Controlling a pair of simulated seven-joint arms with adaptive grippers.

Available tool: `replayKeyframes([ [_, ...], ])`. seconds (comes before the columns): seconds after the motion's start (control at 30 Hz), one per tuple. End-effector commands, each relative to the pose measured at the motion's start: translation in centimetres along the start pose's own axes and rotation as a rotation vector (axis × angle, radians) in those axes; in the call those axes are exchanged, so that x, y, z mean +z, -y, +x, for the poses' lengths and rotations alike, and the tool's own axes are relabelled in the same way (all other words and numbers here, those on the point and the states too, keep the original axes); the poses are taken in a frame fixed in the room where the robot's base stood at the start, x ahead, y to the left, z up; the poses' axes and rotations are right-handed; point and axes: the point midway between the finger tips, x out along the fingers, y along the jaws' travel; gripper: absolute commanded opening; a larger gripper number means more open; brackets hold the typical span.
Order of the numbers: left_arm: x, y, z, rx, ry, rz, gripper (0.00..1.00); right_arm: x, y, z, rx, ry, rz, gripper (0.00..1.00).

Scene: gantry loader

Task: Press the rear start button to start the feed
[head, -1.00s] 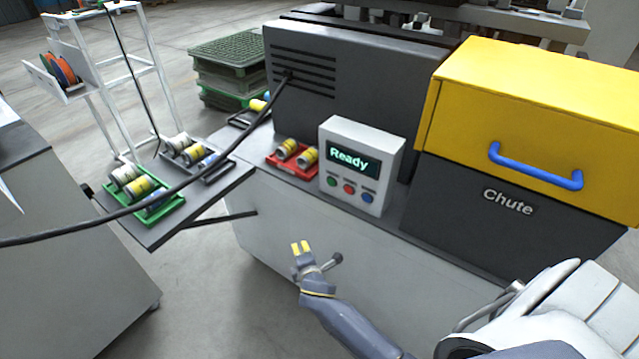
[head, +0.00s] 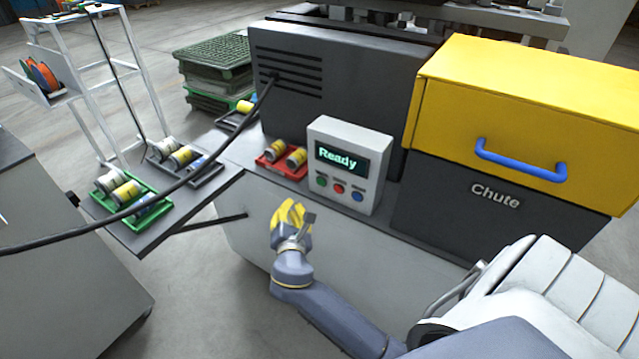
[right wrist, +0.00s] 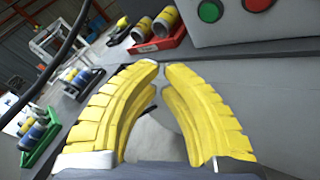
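The white control box (head: 346,132) on the machine ledge has a lit display reading "Ready". Its front carries a green button (head: 322,181), a red button (head: 339,188) and a blue button (head: 358,197); their small labels are unreadable. My right gripper (head: 290,206) has yellow fingers and is in front of the machine's pale side, left of and below the box, apart from it. In the right wrist view its fingertips (right wrist: 160,66) are together, with nothing between them. The green button (right wrist: 210,11) shows at that view's top edge. My left gripper is out of view.
A red tray (head: 268,169) with yellow-banded cans stands left of the box. A green tray (head: 165,210) with cans is on the side shelf. A black cable (head: 215,160) hangs across the left. The yellow chute cover (head: 530,100) with a blue handle is right.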

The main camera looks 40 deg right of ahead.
Motion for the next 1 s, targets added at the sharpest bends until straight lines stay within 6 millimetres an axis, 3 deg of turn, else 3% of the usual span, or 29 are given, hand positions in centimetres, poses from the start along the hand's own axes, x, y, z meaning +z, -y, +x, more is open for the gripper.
replayKeyframes([
  [0.43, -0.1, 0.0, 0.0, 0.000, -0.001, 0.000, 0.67, 0.3, 0.3, 0.6, 0.001, 0.000, 0.000, 0.00],
  [1.0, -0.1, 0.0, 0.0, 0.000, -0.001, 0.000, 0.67, 2.9, 2.9, 5.4, 0.000, 0.000, 0.001, 0.00],
])
